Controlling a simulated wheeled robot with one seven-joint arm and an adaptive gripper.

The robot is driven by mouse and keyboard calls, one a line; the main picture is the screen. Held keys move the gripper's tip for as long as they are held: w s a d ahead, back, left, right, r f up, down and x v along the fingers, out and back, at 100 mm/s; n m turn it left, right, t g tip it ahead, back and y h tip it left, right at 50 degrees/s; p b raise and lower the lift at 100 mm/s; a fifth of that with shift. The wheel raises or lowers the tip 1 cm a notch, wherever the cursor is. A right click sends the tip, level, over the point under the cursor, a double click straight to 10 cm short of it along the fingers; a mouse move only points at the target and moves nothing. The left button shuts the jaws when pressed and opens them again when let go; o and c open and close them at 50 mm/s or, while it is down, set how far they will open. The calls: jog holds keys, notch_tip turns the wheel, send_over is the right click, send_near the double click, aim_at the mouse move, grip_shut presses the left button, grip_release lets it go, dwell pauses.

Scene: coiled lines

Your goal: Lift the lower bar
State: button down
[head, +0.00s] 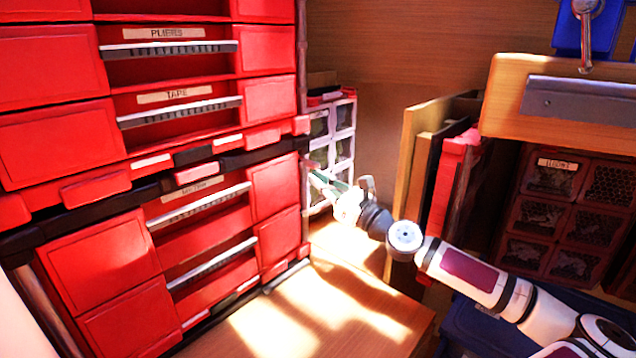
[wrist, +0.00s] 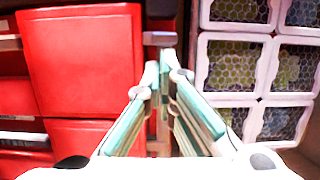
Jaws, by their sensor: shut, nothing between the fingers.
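The red tool cabinet (head: 110,262) stands at the left with several grey bars across its drawers. The lowest bar (head: 212,263) crosses the bottom drawer, and another bar (head: 200,205) lies above it. Both run level with the drawer fronts. My gripper (head: 316,174) is to the right of the cabinet's right edge, apart from both bars. In the wrist view, its green fingers (wrist: 163,72) are shut and empty, in front of the gap beside a red panel (wrist: 82,62). Bar ends (wrist: 20,137) show at the left edge there.
A white small-drawer cabinet (wrist: 233,62) stands just right of my gripper. Upright boards (head: 410,165) and a wooden shelf (head: 510,92) are further right. The sunlit wooden surface (head: 330,300) below is mostly clear.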

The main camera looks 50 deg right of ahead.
aim_at(315, 168)
jog(key=r+p, duration=0.1)
jog(key=r, duration=0.1)
jog(key=r+p, duration=0.1)
jog(key=shift+s+a+p, duration=0.25)
jog(key=shift+a+p, duration=0.05)
jog(key=shift+p, duration=0.05)
jog(key=shift+r, duration=0.1)
jog(key=shift+w, duration=0.1)
